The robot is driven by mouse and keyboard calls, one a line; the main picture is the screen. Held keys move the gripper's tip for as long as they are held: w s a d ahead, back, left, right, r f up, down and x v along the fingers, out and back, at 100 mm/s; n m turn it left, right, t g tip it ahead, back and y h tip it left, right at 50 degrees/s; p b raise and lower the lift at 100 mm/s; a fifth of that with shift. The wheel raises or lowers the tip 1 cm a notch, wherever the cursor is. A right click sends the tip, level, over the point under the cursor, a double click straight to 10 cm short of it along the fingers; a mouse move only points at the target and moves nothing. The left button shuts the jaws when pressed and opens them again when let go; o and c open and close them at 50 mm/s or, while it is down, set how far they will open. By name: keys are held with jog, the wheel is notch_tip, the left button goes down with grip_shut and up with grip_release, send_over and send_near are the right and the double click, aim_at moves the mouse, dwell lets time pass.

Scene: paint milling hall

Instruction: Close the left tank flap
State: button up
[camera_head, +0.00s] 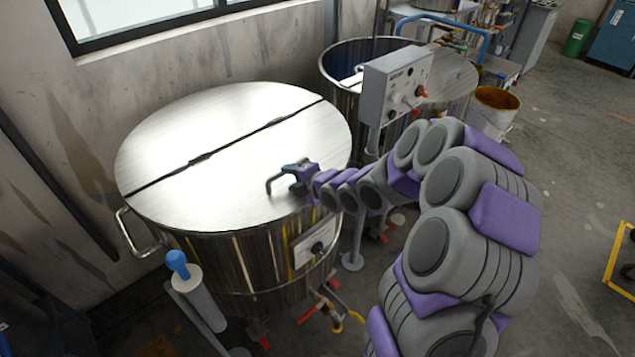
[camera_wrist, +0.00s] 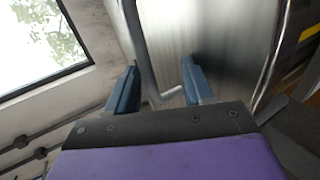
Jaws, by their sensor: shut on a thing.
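The left tank (camera_head: 265,255) is a round steel vat with a two-part lid. The front flap (camera_head: 215,195) lies flat across the front of the rim, level with the back half (camera_head: 220,115) along the hinge seam. No gap at its rim shows. My gripper (camera_head: 293,174) is over the flap's right front part, at its bent grey handle (camera_head: 272,184). In the wrist view the handle bar (camera_wrist: 144,60) passes between the blue jaws of my gripper (camera_wrist: 160,86), which are shut on it. The exact contact points are not clear.
A control box (camera_head: 396,85) on a post stands right of the tank, before a second tank (camera_head: 345,62) with an open part. A blue-topped cylinder (camera_head: 188,290) stands at the front left. A bucket (camera_head: 493,110) is farther right. A wall is behind.

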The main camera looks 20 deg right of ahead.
jog(key=b+v, duration=0.2)
jog(key=v, duration=1.4)
jog(key=shift+s+d, duration=0.15)
jog(key=shift+s, duration=0.1)
jog(key=shift+r, duration=0.1)
